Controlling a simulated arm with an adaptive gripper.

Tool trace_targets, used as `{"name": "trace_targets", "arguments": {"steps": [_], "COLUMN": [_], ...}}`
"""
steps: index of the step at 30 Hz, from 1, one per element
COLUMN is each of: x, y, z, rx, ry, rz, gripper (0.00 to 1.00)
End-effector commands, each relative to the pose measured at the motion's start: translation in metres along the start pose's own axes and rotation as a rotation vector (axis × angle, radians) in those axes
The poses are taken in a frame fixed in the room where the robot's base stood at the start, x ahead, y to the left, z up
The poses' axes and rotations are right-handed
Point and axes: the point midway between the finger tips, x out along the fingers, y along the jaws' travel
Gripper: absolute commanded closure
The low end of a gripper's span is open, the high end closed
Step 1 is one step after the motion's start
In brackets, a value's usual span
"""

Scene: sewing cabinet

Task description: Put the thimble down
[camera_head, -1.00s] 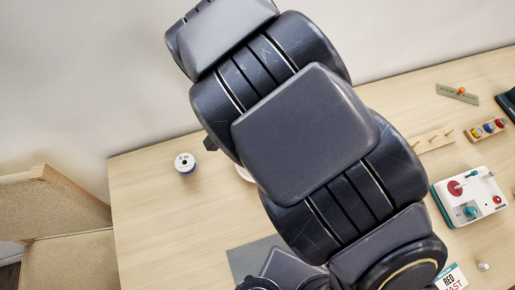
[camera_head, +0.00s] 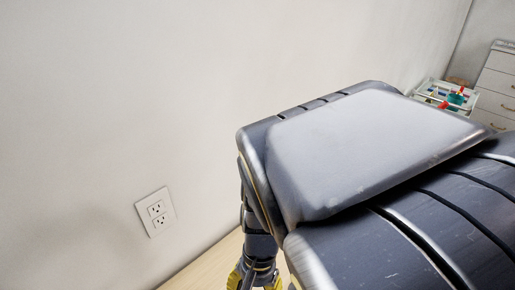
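No thimble shows in the head view. My gripper (camera_head: 254,284) is at the bottom edge of the picture, pointing down over the table. Its yellow finger parts are cut off by the frame, so its fingertips and anything between them are hidden. My large dark arm links cover the middle and right of the view.
A narrow strip of the wooden table (camera_head: 206,268) shows at the bottom, along the wall. A white wall outlet (camera_head: 156,212) is at left. At far right stand a white cart (camera_head: 447,95) with coloured items and a white drawer cabinet (camera_head: 497,82).

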Motion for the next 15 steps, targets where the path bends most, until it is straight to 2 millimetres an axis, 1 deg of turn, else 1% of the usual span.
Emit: {"name": "trace_targets", "arguments": {"steps": [1,3,7,9,12,15], "x": [-0.016,-0.032,-0.050,-0.056,-0.060,-0.062], "y": [0.019,0.046,0.090,0.108,0.125,0.134], "z": [0.005,0.014,0.035,0.044,0.055,0.059], "rx": [-0.042,-0.121,-0.247,-0.300,-0.352,-0.379], "ry": [0.001,-0.002,-0.010,-0.010,-0.013,-0.013], "rz": [-0.010,-0.001,0.030,0.049,0.072,0.086], "gripper": [0.56,0.56,0.56,0.56,0.56,0.56]}}
